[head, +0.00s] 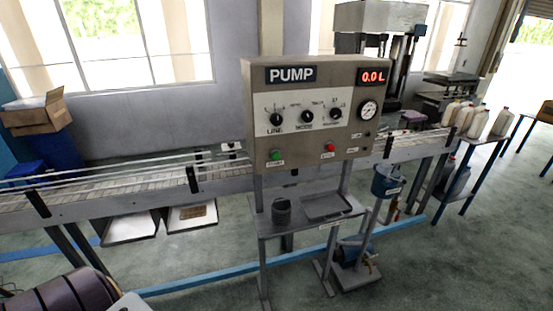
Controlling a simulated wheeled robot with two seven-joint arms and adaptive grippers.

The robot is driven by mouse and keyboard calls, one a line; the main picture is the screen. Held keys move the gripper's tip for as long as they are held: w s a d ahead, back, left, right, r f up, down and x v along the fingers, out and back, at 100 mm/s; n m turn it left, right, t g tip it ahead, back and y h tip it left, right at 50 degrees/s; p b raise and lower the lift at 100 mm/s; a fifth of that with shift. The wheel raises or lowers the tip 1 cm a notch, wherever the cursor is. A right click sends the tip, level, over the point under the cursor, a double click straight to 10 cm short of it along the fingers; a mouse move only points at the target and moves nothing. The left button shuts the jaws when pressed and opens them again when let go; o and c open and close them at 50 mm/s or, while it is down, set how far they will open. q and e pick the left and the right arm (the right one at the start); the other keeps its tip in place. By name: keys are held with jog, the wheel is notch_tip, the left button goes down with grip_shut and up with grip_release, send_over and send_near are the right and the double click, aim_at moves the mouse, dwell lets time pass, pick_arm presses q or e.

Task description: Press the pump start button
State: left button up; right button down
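The pump control panel (330,110) is a beige box on a stand in the middle of the head view. A green button (276,155) sits at its lower left, with a small label under it. A red button (330,147) sits to the right of it, also with a label. The label text is too small to read surely. The red display (372,77) reads 0.0 L. Three black knobs and a round gauge (368,110) are on the panel's front. Neither gripper shows, and nothing touches the buttons.
A conveyor (120,188) runs behind the panel. A small table (285,228) under the panel holds a dark cup (281,210) and a tray (327,206). White jugs (478,120) stand farther right. The floor in front is mostly clear.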

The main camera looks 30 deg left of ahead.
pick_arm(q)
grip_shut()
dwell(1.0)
